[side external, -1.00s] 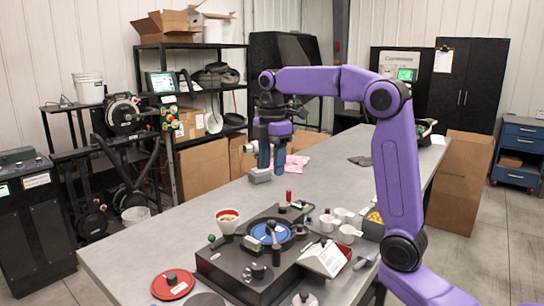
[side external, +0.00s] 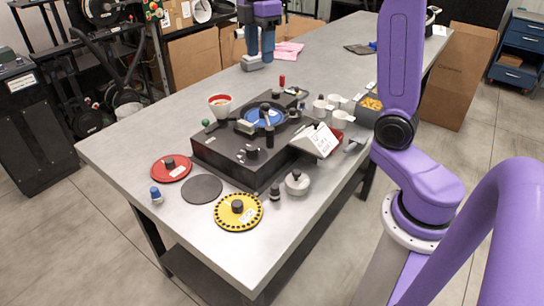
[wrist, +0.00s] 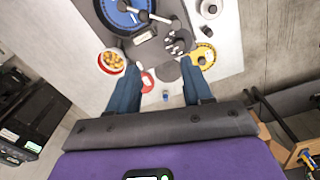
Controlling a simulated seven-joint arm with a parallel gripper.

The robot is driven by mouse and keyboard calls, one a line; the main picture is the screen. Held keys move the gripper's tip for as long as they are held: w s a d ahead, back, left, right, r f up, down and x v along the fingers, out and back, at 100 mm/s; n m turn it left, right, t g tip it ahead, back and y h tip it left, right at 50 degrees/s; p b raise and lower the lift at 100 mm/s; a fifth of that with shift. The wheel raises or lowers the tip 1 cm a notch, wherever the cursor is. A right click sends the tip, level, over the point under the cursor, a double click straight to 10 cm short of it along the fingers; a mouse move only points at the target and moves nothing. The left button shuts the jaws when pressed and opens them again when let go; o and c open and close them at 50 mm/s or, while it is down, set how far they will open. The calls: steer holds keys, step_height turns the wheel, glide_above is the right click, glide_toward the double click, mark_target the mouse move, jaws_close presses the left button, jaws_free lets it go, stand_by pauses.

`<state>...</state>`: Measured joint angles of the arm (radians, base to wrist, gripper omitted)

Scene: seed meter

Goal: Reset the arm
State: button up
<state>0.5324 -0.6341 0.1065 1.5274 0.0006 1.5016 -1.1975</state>
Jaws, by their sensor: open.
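My gripper (side external: 260,54) hangs pointing down over the far left part of the table, beyond the seed meter, in the side view. Its two blue fingers are apart, and I see nothing held between them. In the wrist view my gripper (wrist: 161,92) shows the same gap. The seed meter (side external: 222,155) is a dark base with a blue disc (side external: 257,117) on top, well clear of the fingers. A small grey block (side external: 252,63) shows at the fingertips in the side view; I cannot tell whether they touch it.
A red-and-white bowl of seeds (side external: 219,107), a red disc (side external: 164,174), a black disc (side external: 201,190) and a yellow disc (side external: 228,222) surround the meter. White cups (side external: 320,108) and a grey bin (side external: 368,116) stand right. A pink cloth (side external: 289,47) lies behind.

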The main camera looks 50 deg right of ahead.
steer(key=s+a+f, duration=0.4)
steer(key=s+a, duration=0.2)
steer(key=s+a+f+m, duration=0.1)
steer(key=s+f, duration=0.4)
steer(key=s, duration=0.6)
steer(key=s+a+f+m, duration=0.1)
steer(key=s+f, duration=0.4)
steer(key=s, duration=0.6)
steer(key=shift+a+f, duration=0.35)
steer(key=shift+a, duration=0.05)
steer(key=shift+w, duration=0.1)
